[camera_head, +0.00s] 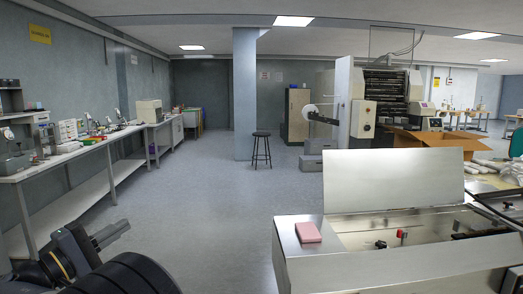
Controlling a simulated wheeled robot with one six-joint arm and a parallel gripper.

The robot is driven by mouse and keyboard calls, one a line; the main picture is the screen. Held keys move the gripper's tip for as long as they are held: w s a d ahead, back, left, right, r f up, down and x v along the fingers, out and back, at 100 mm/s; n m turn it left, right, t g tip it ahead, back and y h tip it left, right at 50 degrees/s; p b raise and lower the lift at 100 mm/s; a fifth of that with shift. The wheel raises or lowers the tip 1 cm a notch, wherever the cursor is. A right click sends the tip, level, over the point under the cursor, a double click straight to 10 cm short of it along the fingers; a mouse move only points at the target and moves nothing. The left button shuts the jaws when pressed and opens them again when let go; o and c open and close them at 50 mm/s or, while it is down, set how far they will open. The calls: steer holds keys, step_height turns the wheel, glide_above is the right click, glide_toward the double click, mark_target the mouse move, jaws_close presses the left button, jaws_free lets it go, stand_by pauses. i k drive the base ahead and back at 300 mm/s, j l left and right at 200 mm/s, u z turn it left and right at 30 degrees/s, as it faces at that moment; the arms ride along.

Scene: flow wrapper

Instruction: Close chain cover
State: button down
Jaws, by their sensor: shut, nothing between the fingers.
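The chain cover (393,181) is a plain pale metal panel. It stands raised, nearly upright, along the back edge of the metal machine housing (385,270) at lower right. The housing is open on top, and a red-topped part (402,236) and dark fittings show inside. My gripper (122,229) is at the lower left, dark and partly hidden by my arm. It is shut and empty, well to the left of the housing and apart from the cover.
A pink block (308,232) lies on the housing's left top. An open cardboard box (430,140) stands behind the cover. A long workbench (75,153) runs along the left wall. A black stool (261,150) stands near the pillar. The floor (200,210) between is clear.

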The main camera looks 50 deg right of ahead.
mark_target(355, 180)
steer(key=i+j, duration=0.15)
steer(key=i, duration=0.25)
steer(key=i+j, duration=0.2)
steer(key=i, duration=0.2)
steer(key=i+l+z, duration=0.15)
steer(key=i+z, duration=0.2)
steer(key=z, duration=0.15)
steer(key=i+z, duration=0.45)
steer(key=i+j+z, duration=0.15)
steer(key=z, duration=0.35)
steer(key=i+l+z, duration=0.2)
steer(key=i+z, duration=0.25)
steer(key=i+l+z, duration=0.1)
steer(key=i+z, duration=0.15)
steer(key=z, duration=0.2)
steer(key=i+z, duration=0.4)
steer(key=i+j+z, duration=0.2)
steer(key=z, duration=0.25)
steer(key=i+j, duration=0.05)
steer(key=i, duration=0.05)
